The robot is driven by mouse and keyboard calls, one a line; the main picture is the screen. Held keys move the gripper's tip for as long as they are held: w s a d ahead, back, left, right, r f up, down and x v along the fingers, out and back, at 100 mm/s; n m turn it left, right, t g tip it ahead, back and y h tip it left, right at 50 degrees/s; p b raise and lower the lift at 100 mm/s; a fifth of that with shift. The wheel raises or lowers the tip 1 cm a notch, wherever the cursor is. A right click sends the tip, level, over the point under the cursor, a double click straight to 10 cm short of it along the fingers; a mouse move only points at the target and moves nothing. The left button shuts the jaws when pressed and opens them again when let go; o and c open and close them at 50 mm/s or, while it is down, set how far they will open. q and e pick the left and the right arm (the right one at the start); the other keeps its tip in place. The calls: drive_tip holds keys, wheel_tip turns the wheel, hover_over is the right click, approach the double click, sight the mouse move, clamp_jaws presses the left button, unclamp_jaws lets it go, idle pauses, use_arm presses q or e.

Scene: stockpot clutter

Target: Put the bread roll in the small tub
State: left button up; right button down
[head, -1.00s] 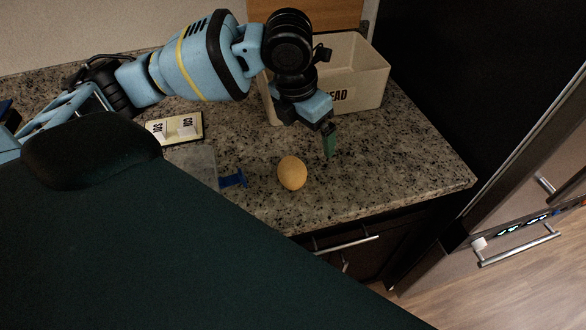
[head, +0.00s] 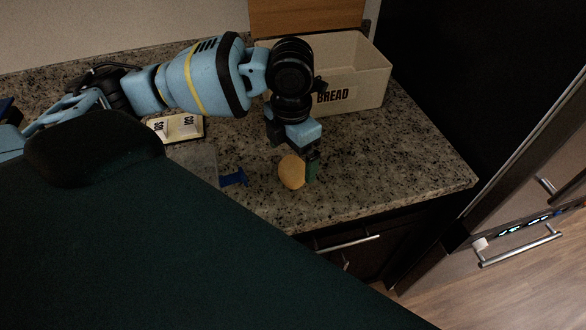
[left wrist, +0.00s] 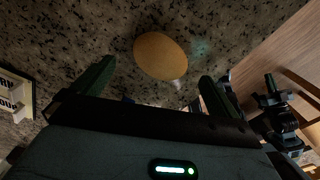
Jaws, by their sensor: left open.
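The bread roll (head: 291,173), a tan oval, lies on the speckled counter near its front edge. My left gripper (head: 298,160) is open over it. One green finger stands close against the roll's right side in the head view; the other is mostly hidden. In the left wrist view the roll (left wrist: 160,56) lies ahead of and between the two spread fingers of the gripper (left wrist: 152,78), not clasped. A greyish, see-through tub-like thing (head: 197,160) lies left of the roll, partly hidden by my body; I cannot tell if it is the small tub.
A large cream bin marked BREAD (head: 372,88) stands behind the gripper. A small blue piece (head: 234,178) lies left of the roll. A labelled cream holder (head: 177,128) sits further left. The counter to the right is clear up to its edge.

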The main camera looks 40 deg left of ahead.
sight(293, 164)
use_arm(q)
drive_tip(key=shift+w+f, duration=0.15)
drive_tip(key=shift+f, duration=1.65)
drive_tip(key=c, duration=1.1)
drive_tip(key=shift+c, duration=0.3)
drive_tip(key=shift+d+r, duration=0.1)
drive_tip(key=shift+r, duration=0.7)
wheel_tip(293, 164, up, 2)
drive_tip(key=shift+d+r, duration=0.1)
drive_tip(key=s+d+r, duration=0.1)
drive_tip(key=s+d, duration=0.6)
drive_tip(key=s, duration=0.7)
drive_tip(key=shift+d+p, duration=0.2)
drive_tip(key=shift+p, duration=0.15)
